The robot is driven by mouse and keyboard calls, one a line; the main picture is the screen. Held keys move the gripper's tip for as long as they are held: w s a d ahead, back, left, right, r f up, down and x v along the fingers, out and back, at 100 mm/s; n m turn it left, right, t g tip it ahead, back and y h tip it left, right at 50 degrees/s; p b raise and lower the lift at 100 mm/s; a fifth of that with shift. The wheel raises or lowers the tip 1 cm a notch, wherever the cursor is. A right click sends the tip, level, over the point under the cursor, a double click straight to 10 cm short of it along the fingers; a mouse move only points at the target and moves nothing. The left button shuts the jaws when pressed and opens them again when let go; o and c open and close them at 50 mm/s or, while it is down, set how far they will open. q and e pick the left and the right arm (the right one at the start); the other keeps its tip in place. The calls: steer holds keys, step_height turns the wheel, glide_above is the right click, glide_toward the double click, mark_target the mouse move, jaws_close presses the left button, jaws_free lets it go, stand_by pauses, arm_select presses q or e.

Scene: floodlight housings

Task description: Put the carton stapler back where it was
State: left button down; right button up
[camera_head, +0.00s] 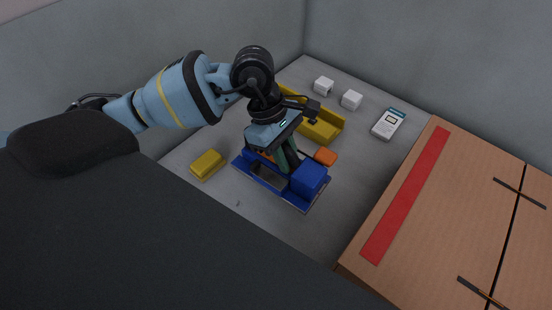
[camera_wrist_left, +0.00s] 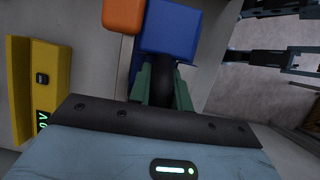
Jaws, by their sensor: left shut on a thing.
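The carton stapler shows as a blue block-shaped head (camera_head: 308,178) with a dark grip; the head also shows in the wrist view (camera_wrist_left: 168,28). My left gripper (camera_head: 287,158) points down with its green fingers shut on the dark grip, which shows between them in the wrist view. The gripper hides part of the stapler. Below is a flat tray with a blue rim (camera_head: 249,176) and a grey inside. The stapler is over or in its right end; I cannot tell whether it rests on the bottom.
An orange block (camera_head: 326,156) lies close to the stapler head. A yellow holder (camera_head: 325,128) stands behind, a yellow block (camera_head: 207,164) to the left. Two white cubes (camera_head: 323,86) and a white meter (camera_head: 388,124) lie further back. A large carton (camera_head: 460,220) fills the right.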

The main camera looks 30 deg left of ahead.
mark_target(286, 179)
arm_select(q)
steer(key=shift+d+r+n+t+p, duration=0.1)
steer(key=shift+r+n+t+p, duration=0.35)
steer(key=shift+r+n, duration=0.4)
steer(key=shift+s+r+n+t, duration=0.15)
steer(key=shift+r+n+t, duration=0.2)
steer(key=shift+n, duration=0.6)
arm_select(e)
steer(key=shift+d+r, duration=0.1)
steer(key=shift+r, duration=0.6)
arm_select(q)
steer(key=shift+f, duration=0.1)
step_height(286, 179, down, 6)
steer(key=shift+f, duration=1.95)
arm_select(e)
steer(key=shift+w, duration=0.2)
arm_select(q)
steer(key=shift+f, duration=0.1)
arm_select(e)
steer(key=shift+s, duration=0.15)
